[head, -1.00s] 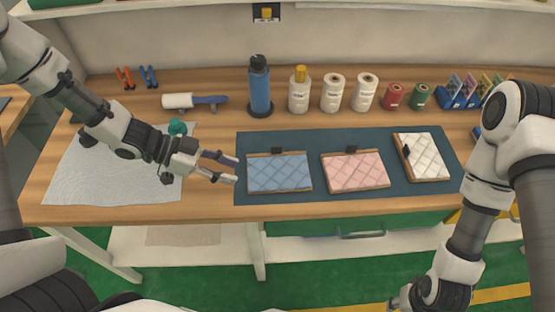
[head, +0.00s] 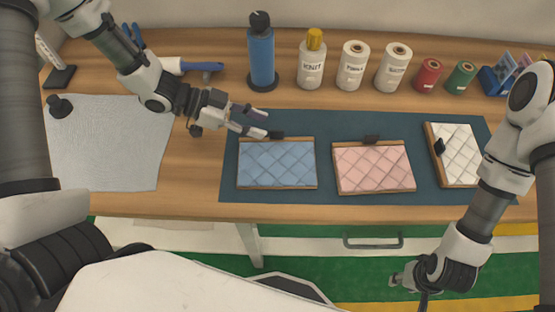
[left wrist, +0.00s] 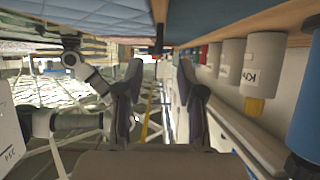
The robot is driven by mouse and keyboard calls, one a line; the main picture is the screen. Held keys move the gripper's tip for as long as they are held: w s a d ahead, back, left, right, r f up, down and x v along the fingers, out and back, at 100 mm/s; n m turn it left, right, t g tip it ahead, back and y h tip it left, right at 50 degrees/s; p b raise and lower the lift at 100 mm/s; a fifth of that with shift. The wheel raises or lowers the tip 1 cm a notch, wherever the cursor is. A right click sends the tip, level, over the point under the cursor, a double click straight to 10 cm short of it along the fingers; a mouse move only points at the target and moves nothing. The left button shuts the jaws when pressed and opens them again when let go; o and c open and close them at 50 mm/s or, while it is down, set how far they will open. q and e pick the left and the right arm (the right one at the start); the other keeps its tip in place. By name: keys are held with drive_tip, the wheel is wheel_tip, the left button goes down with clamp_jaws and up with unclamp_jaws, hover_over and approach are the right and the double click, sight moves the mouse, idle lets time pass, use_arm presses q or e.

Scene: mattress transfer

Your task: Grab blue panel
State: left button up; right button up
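The blue quilted panel (head: 277,165) lies on a dark mat (head: 325,190), with a black handle (head: 277,135) at its far edge. In the left wrist view the panel (left wrist: 90,14) is at the upper left, and its handle (left wrist: 158,40) shows between and beyond the fingertips. My left gripper (head: 263,123) is open at the panel's far left edge, close to the handle; I see no grip on it. In the left wrist view its fingers (left wrist: 160,75) are apart and empty. My right gripper (head: 397,281) hangs low in front of the table; its fingers are unclear.
A pink panel (head: 373,168) and a white panel (head: 457,155) lie to the right on the mat. A blue bottle (head: 261,58) and white spools (head: 354,67) stand behind. A pale sheet (head: 108,150) lies to the left.

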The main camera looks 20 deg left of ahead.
sight(276, 131)
use_arm(q)
drive_tip(key=x, duration=0.3)
drive_tip(key=shift+d+f, duration=0.25)
drive_tip(key=shift+d, duration=0.1)
drive_tip(key=shift+w+d, duration=0.1)
drive_tip(key=shift+w, duration=0.1)
drive_tip(key=shift+s, duration=0.15)
clamp_jaws()
